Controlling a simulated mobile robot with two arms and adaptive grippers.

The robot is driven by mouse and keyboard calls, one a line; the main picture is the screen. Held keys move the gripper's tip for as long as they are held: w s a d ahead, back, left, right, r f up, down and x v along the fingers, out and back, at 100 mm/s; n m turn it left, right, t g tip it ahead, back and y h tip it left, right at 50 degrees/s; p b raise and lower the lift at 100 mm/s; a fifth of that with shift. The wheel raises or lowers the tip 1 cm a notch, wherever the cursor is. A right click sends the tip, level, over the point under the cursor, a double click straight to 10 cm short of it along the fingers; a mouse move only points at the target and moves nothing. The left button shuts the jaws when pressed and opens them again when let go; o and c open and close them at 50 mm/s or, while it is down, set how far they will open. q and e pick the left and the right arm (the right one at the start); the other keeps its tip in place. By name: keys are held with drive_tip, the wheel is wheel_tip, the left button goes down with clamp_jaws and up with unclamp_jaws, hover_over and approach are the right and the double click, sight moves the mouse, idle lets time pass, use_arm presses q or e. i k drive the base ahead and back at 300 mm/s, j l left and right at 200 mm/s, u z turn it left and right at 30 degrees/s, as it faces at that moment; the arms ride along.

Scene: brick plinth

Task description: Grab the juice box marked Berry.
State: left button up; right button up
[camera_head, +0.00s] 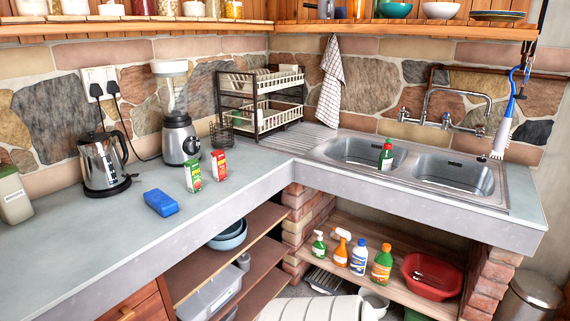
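Two small juice boxes stand upright on the grey counter, in front of the blender. The left juice box (193,176) is mostly green with some red and white. The right juice box (219,166) is mostly red with a little white. They stand close together with a small gap between them. Their lettering is too small to read, so I cannot tell for sure which is marked Berry. Neither of my grippers is in view.
A blue block-like item (161,203) lies left of the boxes. A kettle (104,163), blender (181,138) and dish rack (261,103) stand behind or beside them. A green bottle (386,157) stands at the sink (508,181). The counter's front strip is clear.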

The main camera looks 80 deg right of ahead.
sight(218, 158)
drive_tip(key=z, duration=2.05)
drive_tip(key=l, duration=0.5)
drive_tip(key=i+l+u, duration=0.15)
drive_tip(key=l, duration=0.3)
